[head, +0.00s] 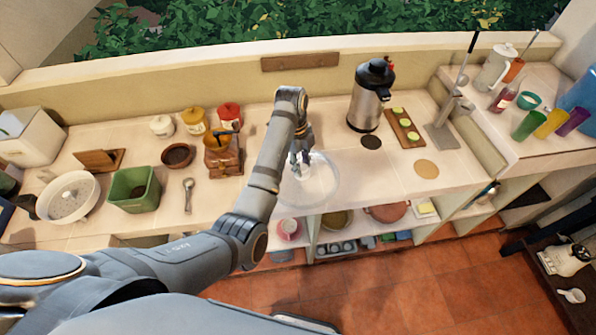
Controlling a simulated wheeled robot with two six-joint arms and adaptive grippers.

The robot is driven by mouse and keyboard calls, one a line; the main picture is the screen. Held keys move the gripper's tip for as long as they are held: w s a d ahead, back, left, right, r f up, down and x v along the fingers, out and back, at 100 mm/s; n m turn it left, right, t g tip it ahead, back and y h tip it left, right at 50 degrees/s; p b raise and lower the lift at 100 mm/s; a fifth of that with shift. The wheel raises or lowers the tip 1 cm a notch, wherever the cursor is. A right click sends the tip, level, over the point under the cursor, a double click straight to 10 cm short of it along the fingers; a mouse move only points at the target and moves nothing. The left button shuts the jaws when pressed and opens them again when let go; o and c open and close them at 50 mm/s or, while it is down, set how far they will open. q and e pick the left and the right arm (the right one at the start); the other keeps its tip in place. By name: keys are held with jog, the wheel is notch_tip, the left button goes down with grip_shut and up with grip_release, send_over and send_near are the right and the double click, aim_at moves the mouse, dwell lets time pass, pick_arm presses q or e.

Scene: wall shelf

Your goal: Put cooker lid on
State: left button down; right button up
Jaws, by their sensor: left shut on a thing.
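A clear round glass lid (327,181) is at the front middle of the counter. My left gripper (301,163) reaches down over its centre and is shut on it, with a pale knob or rim at the fingers. I cannot tell whether the lid touches the counter or hangs just above it. A round white open vessel (83,207), likely the cooker, stands at the far left with speckled grey contents and a dark handle at its side. The lid is well to the right of it. My right gripper is not in view.
A green box (136,190), a spoon (188,194), a brown bowl (177,155) and a wooden grinder (222,158) stand between vessel and lid. A steel urn (367,104) and a board (403,128) are at the right. The counter right of the lid is mostly clear.

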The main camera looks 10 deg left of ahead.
aim_at(291, 175)
pick_arm(q)
jog(key=shift+d, duration=0.1)
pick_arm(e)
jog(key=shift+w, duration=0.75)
